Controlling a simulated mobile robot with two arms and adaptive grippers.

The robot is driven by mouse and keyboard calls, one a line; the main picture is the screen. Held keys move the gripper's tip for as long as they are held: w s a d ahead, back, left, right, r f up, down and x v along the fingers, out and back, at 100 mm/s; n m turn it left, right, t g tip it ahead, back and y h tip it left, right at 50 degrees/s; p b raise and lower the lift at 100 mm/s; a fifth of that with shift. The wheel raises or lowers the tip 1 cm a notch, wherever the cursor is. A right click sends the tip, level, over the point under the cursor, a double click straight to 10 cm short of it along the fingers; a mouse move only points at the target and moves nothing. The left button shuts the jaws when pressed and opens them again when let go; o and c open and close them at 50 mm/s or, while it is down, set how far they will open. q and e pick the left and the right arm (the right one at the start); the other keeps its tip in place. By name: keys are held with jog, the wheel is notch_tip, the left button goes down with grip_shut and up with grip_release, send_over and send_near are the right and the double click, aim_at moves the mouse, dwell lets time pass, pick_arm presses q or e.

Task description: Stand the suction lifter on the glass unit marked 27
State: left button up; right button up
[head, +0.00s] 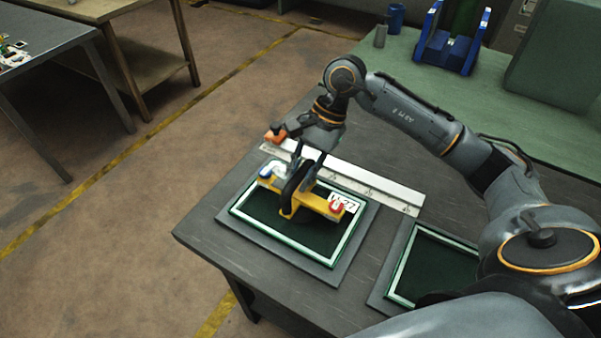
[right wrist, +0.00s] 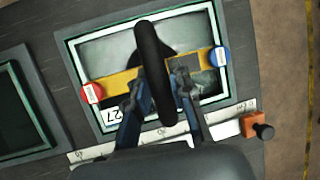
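The suction lifter is a yellow bar (head: 317,203) with a black arched handle and red and blue-white ends. It shows in the right wrist view (right wrist: 120,83) across the glass unit. My right gripper (head: 299,184) is shut on the handle, one finger on each side (right wrist: 160,80). The glass unit marked 27 (head: 258,222) is a dark pane in a pale, green-edged frame, partly hidden under the lifter. Its white 27 label shows beside the red end. The lifter is low over the pane; I cannot tell whether it touches. My left gripper is not in view.
A pale rail (head: 375,187) with an orange stop (head: 274,134) lies behind the unit. A second glass unit (head: 436,264) lies to the right. A blue rack (head: 450,50) and a blue cup (head: 396,18) stand on the green bench behind. The table edge is close at left.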

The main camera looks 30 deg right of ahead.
jog(key=o, duration=0.4)
jog(key=shift+c, duration=0.2)
jog(key=v, duration=1.2)
jog(key=shift+s+a, duration=0.1)
